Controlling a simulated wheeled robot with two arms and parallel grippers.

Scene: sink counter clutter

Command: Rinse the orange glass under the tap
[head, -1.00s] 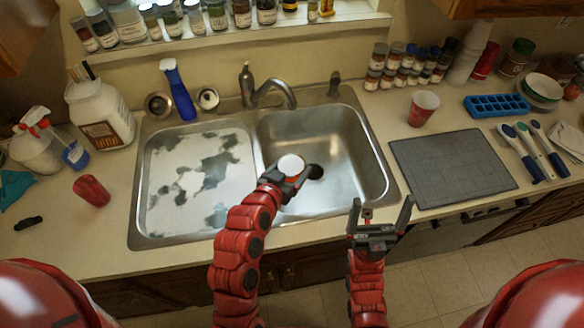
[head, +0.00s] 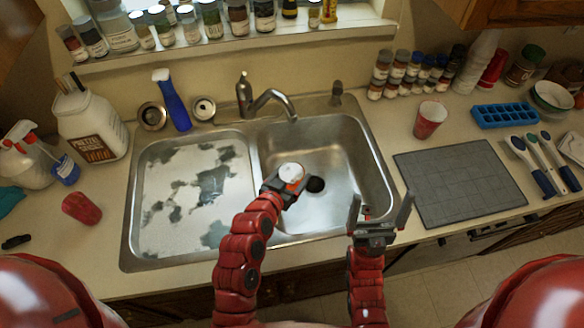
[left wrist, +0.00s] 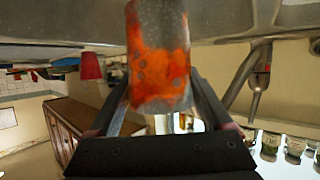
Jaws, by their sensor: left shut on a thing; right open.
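The orange glass (head: 294,183) is in my left gripper (head: 290,187), over the right basin (head: 345,150) near the drain. Its top looks white in the head view, with a strip of orange below. In the left wrist view the glass (left wrist: 158,60) is mottled orange and grey between the two fingers. The tap (head: 268,101) arches over the back of the right basin, and its spout end is behind the glass in the picture. I see no water stream. My right gripper (head: 381,208) is open and empty at the sink's front right edge.
The left basin (head: 165,160) looks pale with dark patches. A red cup (head: 82,208) lies tilted on the left counter. A patterned red cup (head: 430,119) stands behind a grey mat (head: 459,182).

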